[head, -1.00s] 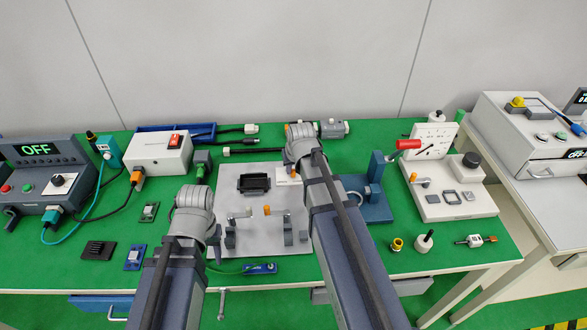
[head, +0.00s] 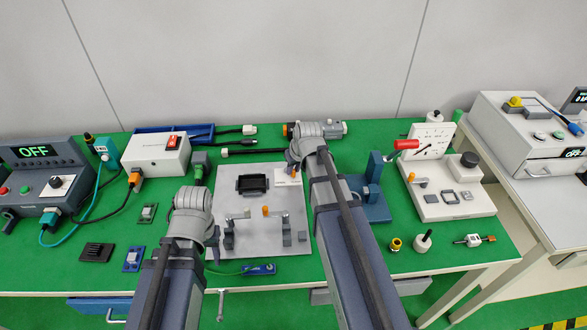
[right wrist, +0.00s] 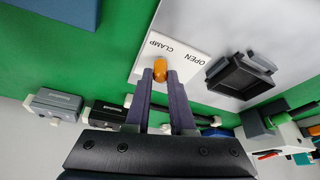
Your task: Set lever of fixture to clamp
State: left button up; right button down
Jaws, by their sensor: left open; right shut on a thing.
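The fixture is a light grey plate (head: 263,240) on the green table, with a black nest (head: 252,184) and a white label (head: 288,177). The label (right wrist: 189,46) reads CLAMP and OPEN in the right wrist view. The lever's orange knob (right wrist: 160,70) sits between the fingertips of my right gripper (right wrist: 161,76), beside the word CLAMP. The rest of the lever is hidden there.
Two small grey posts stand on the plate's front part, and an orange tip (head: 265,211) shows between them. A white switch box (head: 158,155) stands at the back left.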

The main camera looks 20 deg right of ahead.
jog(key=c, duration=0.8)
grip_release()
jog(key=shift+o, duration=0.2)
pick_arm(q)
notch_tip(320, 180, up, 7)
jog(key=p, duration=0.7)
pick_arm(e)
jog(key=v, duration=0.8)
pick_arm(q)
jog(key=shift+r, duration=0.1)
pick_arm(e)
jog(key=shift+w+f, duration=0.1)
pick_arm(q)
jog(key=shift+s, duration=0.1)
